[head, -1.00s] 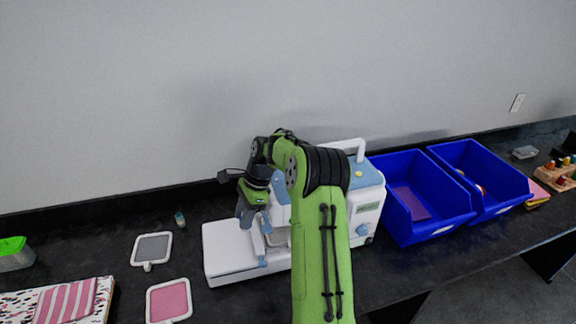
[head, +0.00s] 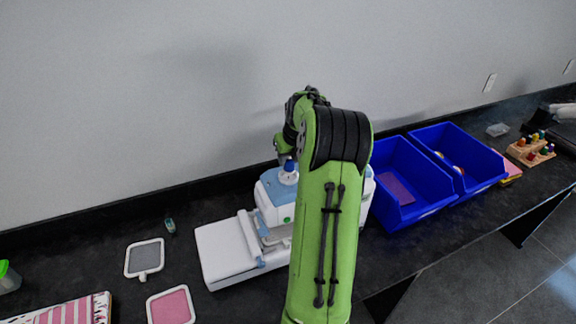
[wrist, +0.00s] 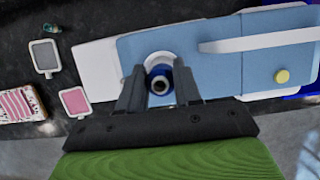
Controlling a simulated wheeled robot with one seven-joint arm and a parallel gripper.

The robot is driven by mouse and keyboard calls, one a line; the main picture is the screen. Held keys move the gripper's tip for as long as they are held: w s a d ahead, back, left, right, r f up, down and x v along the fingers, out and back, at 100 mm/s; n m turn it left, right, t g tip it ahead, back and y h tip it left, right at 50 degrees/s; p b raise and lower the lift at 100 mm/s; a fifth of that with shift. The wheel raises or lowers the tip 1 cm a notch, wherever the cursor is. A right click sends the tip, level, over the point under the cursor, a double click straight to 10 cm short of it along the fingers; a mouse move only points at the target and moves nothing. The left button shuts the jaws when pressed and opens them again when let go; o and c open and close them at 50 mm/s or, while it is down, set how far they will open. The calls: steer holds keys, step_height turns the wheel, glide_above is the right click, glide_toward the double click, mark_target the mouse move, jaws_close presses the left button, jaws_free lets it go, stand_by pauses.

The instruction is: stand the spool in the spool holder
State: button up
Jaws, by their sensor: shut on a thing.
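My gripper (wrist: 160,84) is shut on a blue spool (wrist: 158,75), which shows end-on between the fingers in the wrist view. In the head view the blue spool (head: 289,165) is over the top of the white and light-blue sewing machine (head: 277,196). A white round part shows behind the spool; I cannot tell whether they touch. My arm hides much of the gripper in the head view. The wooden spool holder (head: 531,150) stands at the far right of the counter with several coloured spools in it.
Two blue bins (head: 412,180) stand between the machine and the holder. A small teal item (head: 169,225), a grey hoop (head: 145,257), a pink hoop (head: 171,306) and striped cloth lie at the left. A dark object stands right of the holder.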

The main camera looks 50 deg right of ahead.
mark_target(288, 165)
steer(key=shift+f, duration=1.35)
steer(key=shift+a+f, duration=0.1)
steer(key=shift+f, duration=0.25)
steer(key=o, duration=1)
steer(key=shift+r, duration=0.1)
